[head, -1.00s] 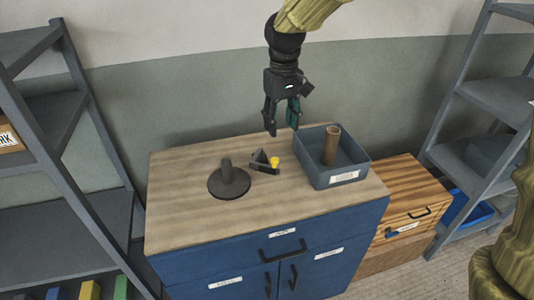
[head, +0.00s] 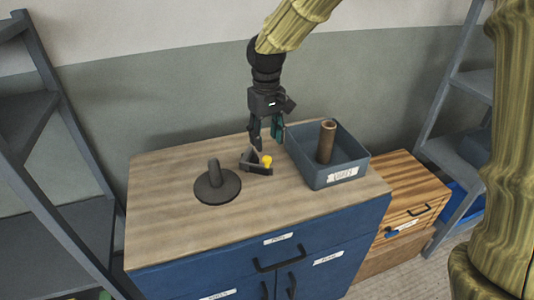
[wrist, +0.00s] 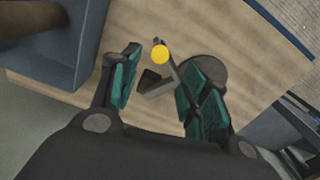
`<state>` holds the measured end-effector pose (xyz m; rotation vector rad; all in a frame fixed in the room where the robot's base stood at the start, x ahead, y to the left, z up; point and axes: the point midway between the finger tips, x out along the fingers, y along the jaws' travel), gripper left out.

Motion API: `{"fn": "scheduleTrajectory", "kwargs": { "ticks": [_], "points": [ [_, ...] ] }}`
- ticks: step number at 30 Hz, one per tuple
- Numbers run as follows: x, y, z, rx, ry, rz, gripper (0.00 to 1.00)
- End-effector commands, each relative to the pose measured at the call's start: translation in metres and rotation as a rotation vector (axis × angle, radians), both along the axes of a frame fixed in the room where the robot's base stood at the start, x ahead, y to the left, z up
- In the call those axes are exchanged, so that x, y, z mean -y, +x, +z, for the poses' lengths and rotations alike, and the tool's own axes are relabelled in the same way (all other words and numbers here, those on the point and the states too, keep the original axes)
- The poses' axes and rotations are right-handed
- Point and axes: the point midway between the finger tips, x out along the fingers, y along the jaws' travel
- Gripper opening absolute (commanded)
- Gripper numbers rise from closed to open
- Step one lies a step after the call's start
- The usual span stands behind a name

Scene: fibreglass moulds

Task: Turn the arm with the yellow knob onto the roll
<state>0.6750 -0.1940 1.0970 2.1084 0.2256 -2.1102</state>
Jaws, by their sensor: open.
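The yellow knob (head: 266,160) sits on a small dark angled arm piece (head: 252,161) on the wooden cabinet top. In the wrist view the knob (wrist: 159,54) and the dark piece (wrist: 155,88) show between my fingers. My gripper (head: 267,143) is open, pointing down just above and behind the knob; I cannot tell that it touches anything. Its fingers also show in the wrist view (wrist: 158,75). A brown cardboard roll (head: 327,142) stands upright in the grey-blue bin. A dark round base with an upright post (head: 217,187) stands left of the knob; it is partly hidden in the wrist view.
The grey-blue bin (head: 318,181) stands close to the right of my gripper. The wooden top (head: 165,225) is clear at the front and left. A wall is behind, a grey shelf rack (head: 30,115) is at the left, and a wooden box (head: 405,190) stands at the right.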

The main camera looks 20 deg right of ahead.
Motion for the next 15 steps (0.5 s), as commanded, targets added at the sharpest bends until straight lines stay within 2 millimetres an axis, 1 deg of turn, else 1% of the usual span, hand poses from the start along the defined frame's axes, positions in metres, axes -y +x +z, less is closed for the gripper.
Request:
{"fn": "scheduleTrajectory", "kwargs": {
  "ticks": [1, 3, 9, 15],
  "points": [
    [0.000, -0.001, -0.008, -0.005, -0.001, 0.000, 0.46],
    [0.001, -0.001, -0.019, -0.003, -0.001, -0.001, 0.46],
    [0.002, -0.001, -0.047, -0.002, 0.000, -0.002, 0.46],
    [0.002, -0.001, -0.062, -0.001, 0.000, -0.003, 0.46]
  ]
}}
